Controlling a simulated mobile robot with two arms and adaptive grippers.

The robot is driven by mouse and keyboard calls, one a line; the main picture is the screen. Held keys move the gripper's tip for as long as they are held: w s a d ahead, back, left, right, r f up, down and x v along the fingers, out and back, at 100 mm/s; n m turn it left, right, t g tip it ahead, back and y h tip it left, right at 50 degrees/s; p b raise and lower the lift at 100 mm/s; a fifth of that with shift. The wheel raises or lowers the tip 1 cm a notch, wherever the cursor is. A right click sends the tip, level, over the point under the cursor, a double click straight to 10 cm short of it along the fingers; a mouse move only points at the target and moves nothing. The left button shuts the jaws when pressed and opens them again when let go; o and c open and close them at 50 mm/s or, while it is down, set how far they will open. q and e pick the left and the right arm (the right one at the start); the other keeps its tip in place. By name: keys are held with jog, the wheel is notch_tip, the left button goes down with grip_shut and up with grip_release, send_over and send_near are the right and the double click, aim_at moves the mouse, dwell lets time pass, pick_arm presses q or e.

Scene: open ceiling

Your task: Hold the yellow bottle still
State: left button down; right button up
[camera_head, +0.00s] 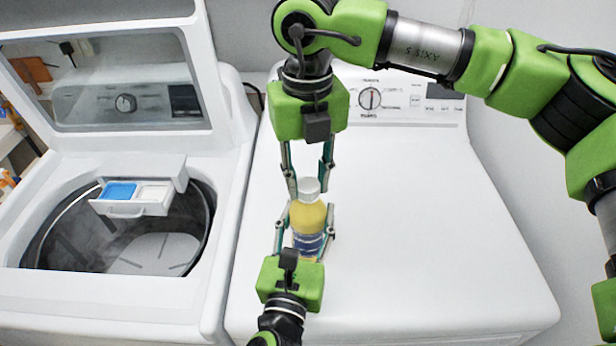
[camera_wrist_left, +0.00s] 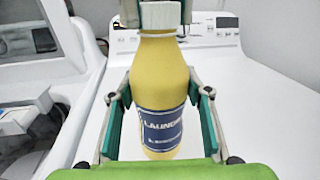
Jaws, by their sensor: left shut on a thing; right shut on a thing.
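The yellow bottle (camera_head: 308,218), with a white cap (camera_head: 309,185) and a blue label, stands upright over the top of the white dryer (camera_head: 430,220). My left gripper (camera_head: 306,224) reaches in from the near side and is shut around the bottle's body, one finger on each side. My right gripper (camera_head: 309,188) comes from the far side and is shut on the cap. In the left wrist view the bottle (camera_wrist_left: 160,80) is upright between my left fingers, its label facing the camera. Right gripper fingers flank the cap (camera_wrist_left: 160,16) there.
An open top-loading washer (camera_head: 225,200) stands to the left, its lid (camera_head: 120,60) raised and a detergent drawer (camera_head: 135,207) out. The dryer's control panel (camera_head: 410,98) is at the back. The dryer top right of the bottle is clear.

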jog(key=n, duration=0.8)
jog(key=shift+n, duration=0.3)
jog(key=n, duration=1.6)
jog(key=shift+r, duration=0.1)
jog(key=n, duration=0.6)
jog(key=shift+n, duration=0.3)
jog(key=shift+r, duration=0.2)
